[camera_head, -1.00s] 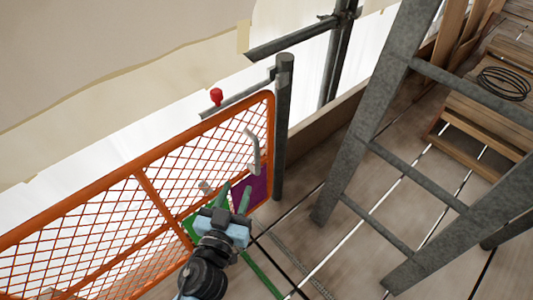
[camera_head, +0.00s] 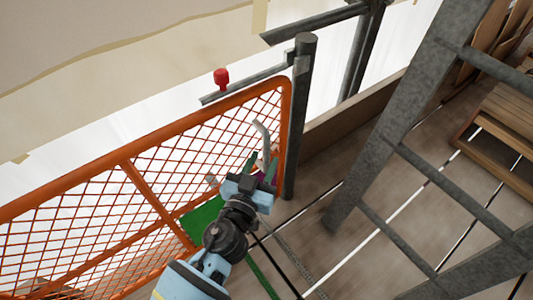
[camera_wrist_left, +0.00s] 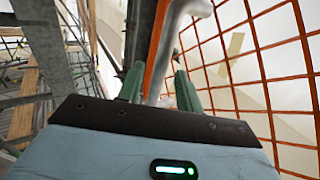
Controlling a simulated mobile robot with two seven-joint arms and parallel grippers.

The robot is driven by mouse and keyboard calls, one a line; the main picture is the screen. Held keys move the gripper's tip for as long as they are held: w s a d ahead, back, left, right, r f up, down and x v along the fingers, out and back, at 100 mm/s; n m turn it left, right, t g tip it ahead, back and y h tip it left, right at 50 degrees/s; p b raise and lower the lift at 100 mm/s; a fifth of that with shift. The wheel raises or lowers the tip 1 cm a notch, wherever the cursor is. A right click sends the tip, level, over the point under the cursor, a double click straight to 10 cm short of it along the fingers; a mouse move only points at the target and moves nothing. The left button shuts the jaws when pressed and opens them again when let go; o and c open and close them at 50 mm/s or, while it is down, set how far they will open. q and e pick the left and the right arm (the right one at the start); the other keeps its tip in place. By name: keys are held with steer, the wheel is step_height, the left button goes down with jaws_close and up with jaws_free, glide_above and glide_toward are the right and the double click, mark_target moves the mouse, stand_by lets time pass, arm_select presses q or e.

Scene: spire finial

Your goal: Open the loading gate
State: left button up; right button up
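The loading gate (camera_head: 128,172), an orange frame with wire mesh, stands across the left and middle of the head view, its right end close beside a grey post (camera_head: 298,120). A pale bent handle (camera_head: 264,140) sits near that end; it also shows in the wrist view (camera_wrist_left: 172,35). My left gripper (camera_head: 261,168) is at the handle's lower part. In the wrist view its two green fingers (camera_wrist_left: 159,90) stand apart, with the handle's lower end appearing between them. Contact cannot be told. My right gripper is not in view.
A red knob (camera_head: 221,78) sits on a grey bar behind the gate's top rail. A grey ladder-like frame (camera_head: 408,120) stands on the right, with wooden steps (camera_head: 505,125) beyond. Plank floor (camera_head: 330,255) is clear between gate and frame.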

mark_target(265, 157)
arm_select(q)
steer(key=shift+x, duration=1.6)
steer(key=shift+c, duration=0.3)
jaws_close()
